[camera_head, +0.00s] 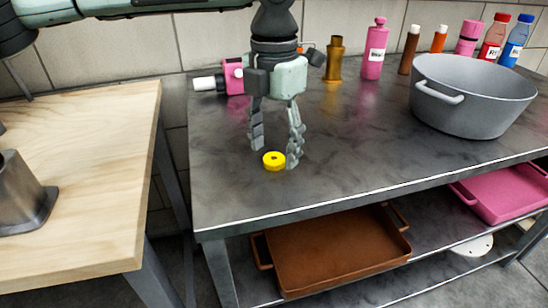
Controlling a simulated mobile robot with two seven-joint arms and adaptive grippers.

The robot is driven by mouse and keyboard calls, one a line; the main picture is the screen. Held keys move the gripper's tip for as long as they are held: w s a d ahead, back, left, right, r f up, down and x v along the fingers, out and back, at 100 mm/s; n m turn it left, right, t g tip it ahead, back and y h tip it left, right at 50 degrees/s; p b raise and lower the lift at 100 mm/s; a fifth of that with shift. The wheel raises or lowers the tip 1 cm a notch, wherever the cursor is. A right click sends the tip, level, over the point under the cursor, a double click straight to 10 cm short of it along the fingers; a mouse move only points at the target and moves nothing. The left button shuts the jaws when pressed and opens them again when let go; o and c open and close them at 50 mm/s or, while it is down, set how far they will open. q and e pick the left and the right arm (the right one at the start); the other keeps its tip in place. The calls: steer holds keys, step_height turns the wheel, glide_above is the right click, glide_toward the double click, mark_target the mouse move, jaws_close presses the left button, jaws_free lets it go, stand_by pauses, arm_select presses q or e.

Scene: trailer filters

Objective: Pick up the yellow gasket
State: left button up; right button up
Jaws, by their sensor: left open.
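The yellow gasket (273,161) is a small ring with a dark hole in its middle, lying on the dark metal table (335,165) in the head view. My left gripper (275,152) points down at it with its two fingers apart. One fingertip is at the gasket's left and behind it, the other close at its right. I cannot tell whether the right fingertip touches the gasket. My right gripper is not in view.
Behind the gripper is a pink object with a white end (234,77). A gold bottle (333,62) and a pink bottle (374,50) stand along the back. A grey tub (473,105) stands at the right. A brown tray (335,262) is on the shelf below.

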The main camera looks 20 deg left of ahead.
arm_select(q)
steer(key=shift+f, duration=0.65)
steer(key=c, duration=0.9)
steer(key=shift+o, duration=0.2)
steer(key=shift+r, duration=0.1)
